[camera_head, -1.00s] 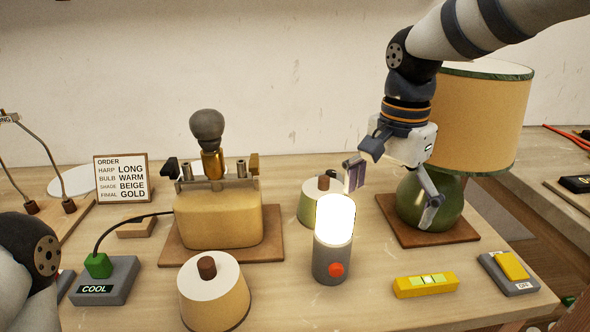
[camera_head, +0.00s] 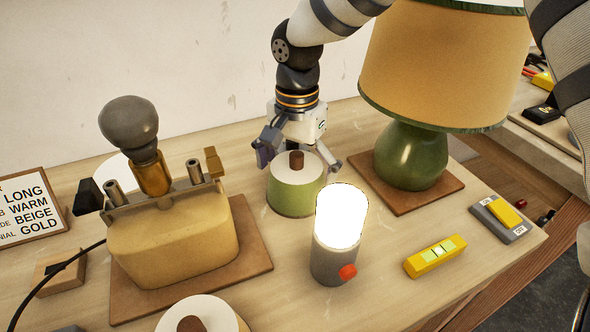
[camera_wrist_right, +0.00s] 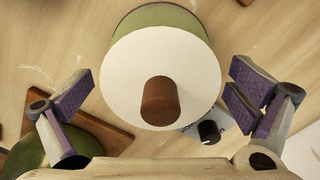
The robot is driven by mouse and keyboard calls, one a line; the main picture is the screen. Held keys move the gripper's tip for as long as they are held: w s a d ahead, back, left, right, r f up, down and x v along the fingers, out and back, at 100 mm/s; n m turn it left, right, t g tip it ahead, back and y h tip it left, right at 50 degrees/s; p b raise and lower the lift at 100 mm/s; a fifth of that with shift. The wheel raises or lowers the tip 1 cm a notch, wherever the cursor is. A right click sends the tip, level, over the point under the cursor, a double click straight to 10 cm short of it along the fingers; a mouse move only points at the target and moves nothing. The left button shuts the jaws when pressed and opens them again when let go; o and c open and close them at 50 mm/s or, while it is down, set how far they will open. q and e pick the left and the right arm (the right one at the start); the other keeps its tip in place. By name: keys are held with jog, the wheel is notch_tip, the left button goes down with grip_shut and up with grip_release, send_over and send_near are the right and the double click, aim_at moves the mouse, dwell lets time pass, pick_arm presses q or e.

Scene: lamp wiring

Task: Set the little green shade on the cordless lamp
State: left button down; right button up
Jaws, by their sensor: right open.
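The little green shade (camera_head: 293,193) stands on the table, with a white top and a brown knob (camera_head: 296,160). The cordless lamp (camera_head: 333,262) stands just in front of it, a grey base with a red button and a glowing white top. My right gripper (camera_head: 300,165) is open above the green shade, its fingers to either side. In the right wrist view the shade's white top (camera_wrist_right: 190,75) and brown knob (camera_wrist_right: 160,101) lie between the spread fingers, with no contact visible. My left gripper is not in view.
A large lamp with a beige shade (camera_head: 440,65) and green base (camera_head: 411,158) stands close to the right. A beige lamp body (camera_head: 173,245) with a grey bulb is at left. A yellow level (camera_head: 434,257) and a beige shade (camera_head: 203,316) are in front.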

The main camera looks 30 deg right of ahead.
notch_tip(320, 180, down, 3)
jog(key=shift+f, duration=0.1)
jog(key=shift+c, duration=0.6)
jog(key=c, duration=0.8)
jog(key=shift+o, duration=0.2)
jog(key=shift+r, duration=0.2)
